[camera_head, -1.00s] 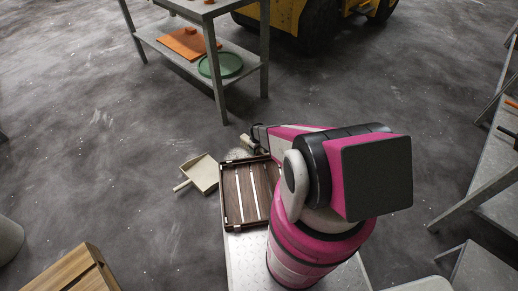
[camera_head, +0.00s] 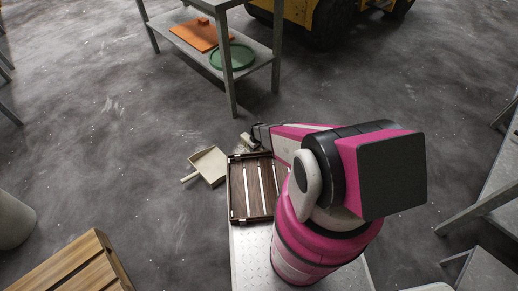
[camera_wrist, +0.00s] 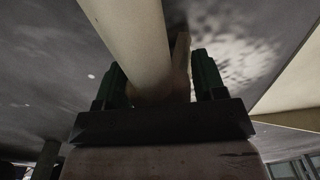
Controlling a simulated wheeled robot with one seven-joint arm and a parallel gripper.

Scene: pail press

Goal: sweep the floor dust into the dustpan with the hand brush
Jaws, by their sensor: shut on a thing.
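The beige dustpan (camera_head: 209,165) lies on the floor left of centre in the head view, its handle pointing to lower left. My gripper (camera_head: 256,137) is shut on the pale hand brush (camera_head: 247,142), just right of the dustpan and apart from it. In the wrist view the brush's handle (camera_wrist: 132,38) runs between the dark fingers of my gripper (camera_wrist: 154,85). Pale speckled floor dust (camera_wrist: 235,45) shows beyond the right finger, with a beige edge of what looks like the dustpan (camera_wrist: 292,95) at right. The bristles are mostly hidden.
A dark slatted crate (camera_head: 236,190) stands close below the brush and dustpan. A metal table (camera_head: 268,54) with an orange board and green tray is behind. A wooden crate (camera_head: 75,265) is lower left, beside a grey cylinder (camera_head: 14,221). Floor left of the dustpan is clear.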

